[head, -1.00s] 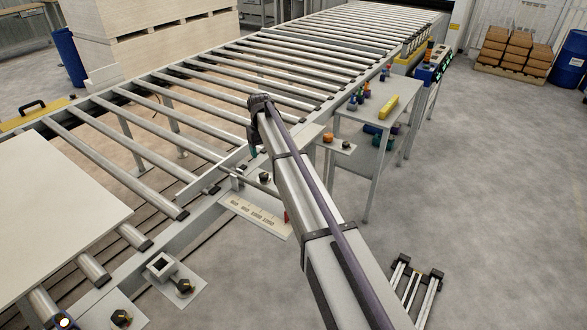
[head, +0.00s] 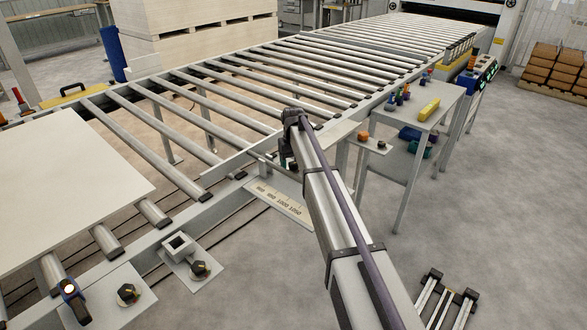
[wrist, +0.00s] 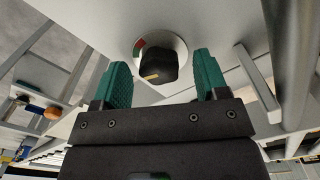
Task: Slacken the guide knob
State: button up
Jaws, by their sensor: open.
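In the wrist view a black knob (wrist: 158,66) with a yellow mark sits on a round pale disc with a red and a green patch, on a light plate (wrist: 190,20). My gripper (wrist: 163,75) is open, with one green finger on each side of the knob in the picture. Gaps show between knob and fingers; I cannot tell how deep the knob lies between them. In the head view my gripper (head: 285,160) is beside the conveyor rail, mostly hidden by my arm. The knob it faces is hidden there too.
A plate with a printed scale (head: 279,203) lies beside the rail. Two other black knobs (head: 128,292) (head: 200,270) are at the lower left. A white side table (head: 440,112) with small coloured items stands right of my arm. A white board (head: 70,180) lies on the rollers.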

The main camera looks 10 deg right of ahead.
jog(key=c, duration=0.9)
jog(key=shift+n, duration=3.4)
jog(key=o, duration=0.9)
